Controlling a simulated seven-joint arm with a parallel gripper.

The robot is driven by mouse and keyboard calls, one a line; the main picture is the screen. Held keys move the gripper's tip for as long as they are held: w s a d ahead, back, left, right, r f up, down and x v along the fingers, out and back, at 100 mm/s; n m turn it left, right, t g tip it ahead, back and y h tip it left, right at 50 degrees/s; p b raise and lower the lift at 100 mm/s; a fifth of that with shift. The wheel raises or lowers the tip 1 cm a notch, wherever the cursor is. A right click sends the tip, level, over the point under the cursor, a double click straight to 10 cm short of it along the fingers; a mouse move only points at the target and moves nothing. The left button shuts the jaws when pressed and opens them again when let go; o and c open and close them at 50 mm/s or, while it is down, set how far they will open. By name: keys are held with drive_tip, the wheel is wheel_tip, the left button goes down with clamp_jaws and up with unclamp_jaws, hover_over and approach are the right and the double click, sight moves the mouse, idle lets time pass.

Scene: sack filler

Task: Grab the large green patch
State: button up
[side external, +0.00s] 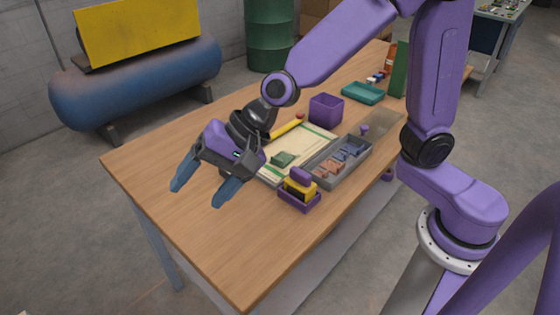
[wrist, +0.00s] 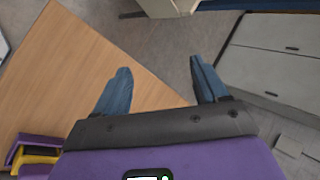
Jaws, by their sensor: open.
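A green patch (side external: 283,159) lies on a cream sheet with green edges (side external: 312,142) on the wooden table in the side view. Other patches, reddish (side external: 329,168) and blue (side external: 350,150), lie in a grey compartment tray (side external: 362,162) to its right. I cannot tell their sizes exactly, and no other green patch shows clearly. My gripper (side external: 205,190) is open and empty, above the table's left part, to the left of the green patch. In the wrist view my gripper (wrist: 160,88) points past the table edge at the floor; the patch is not in that view.
A purple holder with a yellow item (side external: 300,190) stands in front of the sheet. A purple box (side external: 326,108), a yellow stick (side external: 287,128) and a teal tray (side external: 363,93) are farther back. The table's front left (side external: 235,245) is clear.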

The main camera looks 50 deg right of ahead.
drive_tip(key=w+a+m+t+h, duration=0.1)
drive_tip(key=w+a+m+t, duration=0.15)
drive_tip(key=w+m, duration=0.4)
drive_tip(key=w+a+m+t+h, duration=0.1)
drive_tip(key=w+m+t, duration=0.2)
drive_tip(key=w+m, duration=0.35)
drive_tip(key=w+d+f+m+t+h, duration=0.1)
drive_tip(key=w+d+f+m+h, duration=0.1)
drive_tip(key=w+m+h, duration=0.3)
drive_tip(key=w+d+f+m+t+h, duration=0.1)
drive_tip(key=w+d+f+m, duration=0.1)
drive_tip(key=m, duration=0.5)
drive_tip(key=m+g+h, duration=1)
drive_tip(key=m+h, duration=0.3)
drive_tip(key=m, duration=0.8)
approach(276, 160)
drive_tip(key=x, duration=0.3)
drive_tip(key=shift+s+d+f, duration=0.1)
drive_tip(key=shift+s+d, duration=0.15)
drive_tip(key=shift+w+x, duration=0.15)
drive_tip(key=shift+x, duration=1.25)
drive_tip(key=shift+w+x, duration=0.1)
drive_tip(key=shift+x, duration=1.25)
drive_tip(key=shift+f, duration=0.1)
